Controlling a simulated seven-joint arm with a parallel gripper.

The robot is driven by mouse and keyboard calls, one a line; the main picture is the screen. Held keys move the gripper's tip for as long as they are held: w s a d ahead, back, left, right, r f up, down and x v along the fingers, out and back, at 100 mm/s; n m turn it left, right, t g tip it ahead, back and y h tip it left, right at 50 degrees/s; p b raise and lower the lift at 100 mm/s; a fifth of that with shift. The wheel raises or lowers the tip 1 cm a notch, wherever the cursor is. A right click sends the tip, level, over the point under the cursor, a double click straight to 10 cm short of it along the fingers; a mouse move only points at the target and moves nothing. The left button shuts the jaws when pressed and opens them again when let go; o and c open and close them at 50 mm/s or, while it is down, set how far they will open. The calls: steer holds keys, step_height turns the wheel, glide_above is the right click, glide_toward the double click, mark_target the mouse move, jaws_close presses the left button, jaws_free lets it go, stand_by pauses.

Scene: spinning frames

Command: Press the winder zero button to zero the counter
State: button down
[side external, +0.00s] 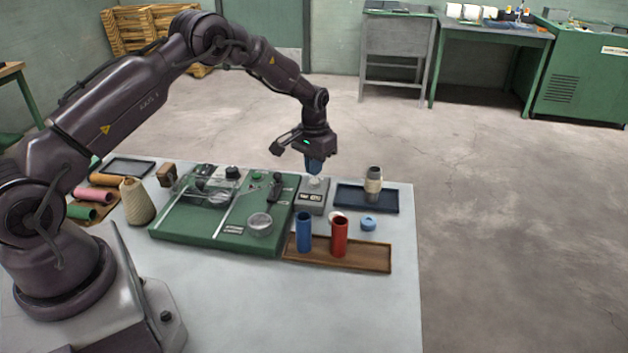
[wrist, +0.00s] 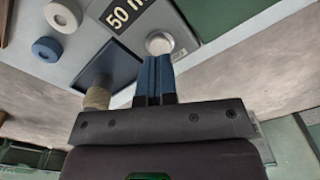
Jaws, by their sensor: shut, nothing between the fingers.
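The winder counter is a grey box (side external: 311,198) at the right end of the green winder board, with a dark label on its front. A pale round button (side external: 315,181) sits on its top; it also shows in the wrist view as a silver-white disc (wrist: 160,43) beside a "50 m" label (wrist: 127,13). My gripper (side external: 315,170) points down just above the button, its blue fingers shut and empty. In the wrist view the closed fingertips (wrist: 157,58) reach the button's near edge and overlap it slightly. I cannot tell whether they touch it.
The green board (side external: 190,235) carries rods, knobs and a round clear dish. A dark blue tray (side external: 350,197) with a wound spool (side external: 373,183) stands right of the counter. Blue (side external: 304,232) and red (side external: 339,236) tubes stand on a wooden tray (side external: 370,258) in front.

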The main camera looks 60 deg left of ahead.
mark_target(314, 181)
steer(key=shift+f, duration=1.25)
stand_by(0.4)
steer(key=shift+r, duration=3.5)
steer(key=s, duration=0.1)
steer(key=s+f, duration=0.1)
steer(key=shift+s+d+f+g, duration=0.15)
steer(key=shift+s+d+g, duration=0.25)
steer(key=s+d+r+m+t, duration=0.1)
steer(key=s+d+r, duration=0.3)
steer(key=s+r, duration=0.4)
steer(key=s+d+r+m+t, duration=0.1)
steer(key=s+d+r+t, duration=0.2)
steer(key=s+r, duration=0.6)
steer(key=s+d+r+m+t, duration=0.1)
steer(key=s+d+r+t, duration=0.1)
steer(key=s+d+r, duration=0.5)
steer(key=shift+s+r, duration=0.8)
steer(key=shift+s, duration=1.3)
